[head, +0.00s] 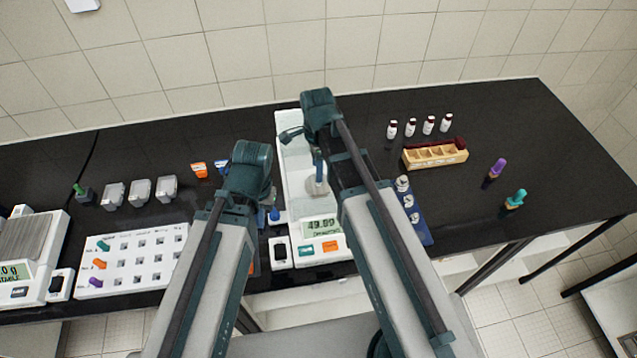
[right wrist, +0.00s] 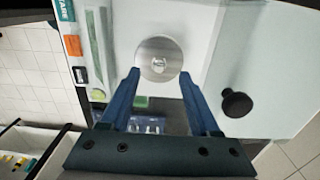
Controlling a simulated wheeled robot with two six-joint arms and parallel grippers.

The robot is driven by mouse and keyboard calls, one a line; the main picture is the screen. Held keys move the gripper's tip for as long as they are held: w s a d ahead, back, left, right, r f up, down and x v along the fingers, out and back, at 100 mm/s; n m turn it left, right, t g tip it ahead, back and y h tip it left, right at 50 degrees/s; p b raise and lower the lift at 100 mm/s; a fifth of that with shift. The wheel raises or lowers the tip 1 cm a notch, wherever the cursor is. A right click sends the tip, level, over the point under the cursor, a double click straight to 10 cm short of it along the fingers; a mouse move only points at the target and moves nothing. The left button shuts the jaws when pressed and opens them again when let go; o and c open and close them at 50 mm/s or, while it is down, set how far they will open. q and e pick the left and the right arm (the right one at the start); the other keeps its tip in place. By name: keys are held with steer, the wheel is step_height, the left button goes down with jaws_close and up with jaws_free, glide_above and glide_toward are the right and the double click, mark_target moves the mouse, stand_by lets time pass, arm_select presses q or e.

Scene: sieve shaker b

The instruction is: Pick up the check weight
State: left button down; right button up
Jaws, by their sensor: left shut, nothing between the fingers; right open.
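My left gripper (head: 268,216) is shut and empty, left of the balance.
A blue rack with pale round pieces (head: 408,200) stands right of the balance, partly behind my arm. A white holed tray (head: 133,262) and another balance (head: 30,247) stand left.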

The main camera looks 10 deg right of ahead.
step_height(320, 180, down, 5)
steer(key=b, duration=0.4)
steer(key=shift+d+r, duration=0.15)
steer(key=shift+r, duration=0.15)
steer(key=shift+s, duration=0.1)
jaws_close()
